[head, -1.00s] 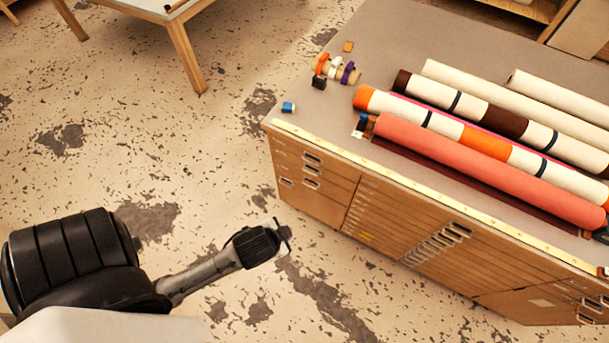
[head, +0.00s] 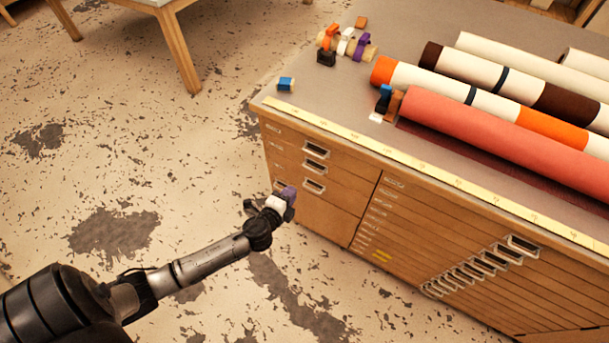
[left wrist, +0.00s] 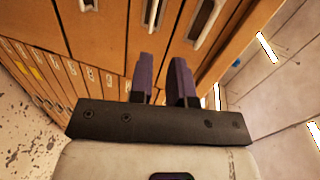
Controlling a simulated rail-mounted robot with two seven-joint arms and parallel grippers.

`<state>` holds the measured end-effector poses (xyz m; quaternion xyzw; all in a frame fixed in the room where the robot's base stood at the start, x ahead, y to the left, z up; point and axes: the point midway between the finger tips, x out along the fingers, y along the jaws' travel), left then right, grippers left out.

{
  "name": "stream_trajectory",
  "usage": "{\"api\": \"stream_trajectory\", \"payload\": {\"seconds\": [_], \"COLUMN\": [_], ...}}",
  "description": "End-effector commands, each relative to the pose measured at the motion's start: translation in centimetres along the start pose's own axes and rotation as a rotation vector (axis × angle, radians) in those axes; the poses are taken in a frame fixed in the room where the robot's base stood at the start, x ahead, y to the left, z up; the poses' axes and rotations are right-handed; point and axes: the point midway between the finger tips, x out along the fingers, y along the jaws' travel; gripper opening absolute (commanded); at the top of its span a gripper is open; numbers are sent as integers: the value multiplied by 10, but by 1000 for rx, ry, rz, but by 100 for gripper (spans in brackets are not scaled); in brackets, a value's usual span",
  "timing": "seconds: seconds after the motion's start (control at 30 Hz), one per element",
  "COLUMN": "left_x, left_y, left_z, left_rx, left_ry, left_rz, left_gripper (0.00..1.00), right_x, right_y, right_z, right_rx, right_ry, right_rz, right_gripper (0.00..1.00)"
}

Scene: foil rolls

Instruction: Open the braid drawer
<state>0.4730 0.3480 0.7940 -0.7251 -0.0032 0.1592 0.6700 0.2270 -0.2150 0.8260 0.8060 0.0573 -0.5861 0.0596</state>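The wooden cabinet (head: 330,215) has a left column of drawers with metal pull handles, among them an upper handle (head: 316,151), a middle handle (head: 314,168) and a lower handle (head: 313,186). The drawers look shut. Their labels are too small to read, so I cannot tell which is the braid drawer. My left gripper (head: 288,197) is in front of this column's lower left part and hides some of it. In the left wrist view its two purple fingers (left wrist: 162,80) are apart with nothing between them, pointing at the drawer fronts near a handle (left wrist: 205,18). My right gripper is not in view.
Fabric rolls (head: 500,140), ribbon spools (head: 345,42) and a blue spool (head: 286,84) lie on the cabinet top, with a yellow ruler strip (head: 400,155) along its edge. Shallow drawers (head: 440,235) fill the cabinet's middle. The floor (head: 150,180) in front is clear.

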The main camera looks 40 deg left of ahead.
Motion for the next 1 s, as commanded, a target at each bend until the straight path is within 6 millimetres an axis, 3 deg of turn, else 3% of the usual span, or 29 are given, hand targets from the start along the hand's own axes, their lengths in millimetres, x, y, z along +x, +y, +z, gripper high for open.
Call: {"api": "stream_trajectory", "payload": {"seconds": [0.1,0.33,0.7,1.0], "left_x": [9,29,97,136], "left_y": [11,12,11,11], "left_z": [2,1,-1,-2], "left_rx": [42,60,58,57], "left_ry": [20,30,28,28], "left_rz": [-12,-19,-18,-17], "left_gripper": [18,18,18,18], "right_x": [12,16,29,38], "right_y": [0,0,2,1], "right_z": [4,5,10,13], "right_rx": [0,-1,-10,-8], "right_ry": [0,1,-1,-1], "right_rz": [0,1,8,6], "right_gripper": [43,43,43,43]}}
